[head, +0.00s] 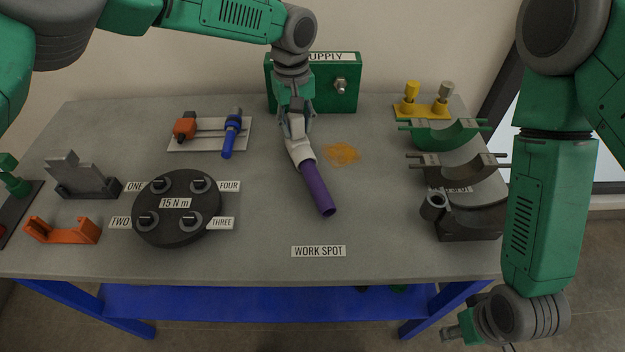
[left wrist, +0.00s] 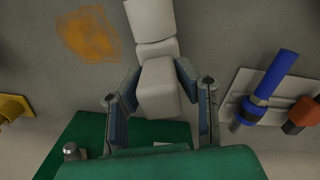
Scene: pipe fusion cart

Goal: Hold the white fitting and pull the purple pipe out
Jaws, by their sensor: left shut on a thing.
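The white fitting (head: 301,152) is near the middle of the table, with the purple pipe (head: 318,190) in its near end. The pipe points toward the front and slightly right; its open end is free. My left gripper (head: 296,122) is shut on the far end of the fitting. In the left wrist view the fitting (left wrist: 158,85) sits between the two fingers of my left gripper (left wrist: 160,95). The purple pipe does not show there. My right arm hangs at the right, in front of the table; its gripper (head: 450,333) is partly cut off and its fingers are unclear.
A green supply box (head: 312,95) stands behind my left gripper. A black round dial plate (head: 176,228) is to the left. Curved clamp shells (head: 455,170) line the right side. The table is clear around the work spot label (head: 318,251). An orange stain (head: 342,153) lies beside the fitting.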

